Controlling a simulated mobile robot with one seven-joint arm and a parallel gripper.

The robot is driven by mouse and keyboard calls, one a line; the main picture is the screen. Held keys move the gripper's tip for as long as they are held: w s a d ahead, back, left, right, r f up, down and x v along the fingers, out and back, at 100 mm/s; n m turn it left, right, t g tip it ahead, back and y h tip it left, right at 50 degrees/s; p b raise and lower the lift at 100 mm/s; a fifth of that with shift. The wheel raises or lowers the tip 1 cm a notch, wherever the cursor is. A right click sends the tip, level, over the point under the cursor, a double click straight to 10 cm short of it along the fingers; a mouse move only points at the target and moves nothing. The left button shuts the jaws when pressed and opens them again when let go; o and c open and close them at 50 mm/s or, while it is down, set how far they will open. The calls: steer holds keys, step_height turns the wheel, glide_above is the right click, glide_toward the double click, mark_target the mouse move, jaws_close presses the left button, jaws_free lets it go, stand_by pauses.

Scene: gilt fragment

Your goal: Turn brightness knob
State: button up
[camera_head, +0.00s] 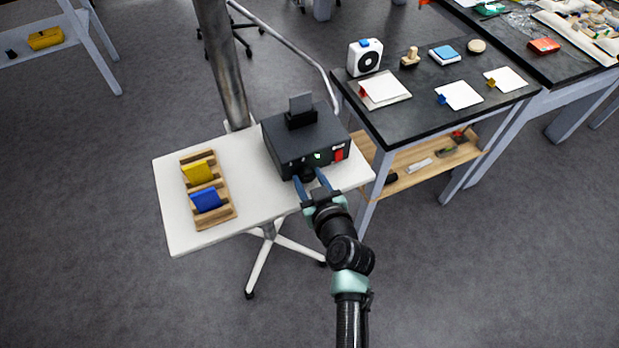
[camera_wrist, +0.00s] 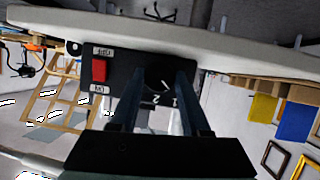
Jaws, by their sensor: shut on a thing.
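The brightness knob (camera_wrist: 160,79) is round and black with a pale pointer line, on the front panel of a black box (camera_head: 290,145). Numbers 1 and 2 show beside it in the wrist view. My gripper (camera_head: 310,178) reaches the front of the box, its two blue fingers one on each side of the knob. In the wrist view my gripper (camera_wrist: 158,82) is shut on the knob. In the head view the knob is mostly hidden by the fingers.
A red switch (camera_wrist: 99,70) with labels sits on the same panel; a small green light (camera_head: 317,156) is lit. The box stands on a white table (camera_head: 180,232) beside a wooden rack (camera_head: 222,216) with yellow and blue pieces. A dark bench (camera_head: 425,112) stands close right.

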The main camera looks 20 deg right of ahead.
jaws_close()
steer(key=shift+f, duration=0.1)
steer(key=shift+d+f+m+y+b, duration=0.1)
steer(key=shift+d+m+y+b, duration=0.1)
steer(key=shift+m+y+b, duration=0.85)
steer(key=shift+d+m+y+b, duration=0.1)
steer(key=shift+m+y+b, duration=0.65)
steer(key=shift+m+b, duration=0.8)
steer(key=o, duration=1)
jaws_free()
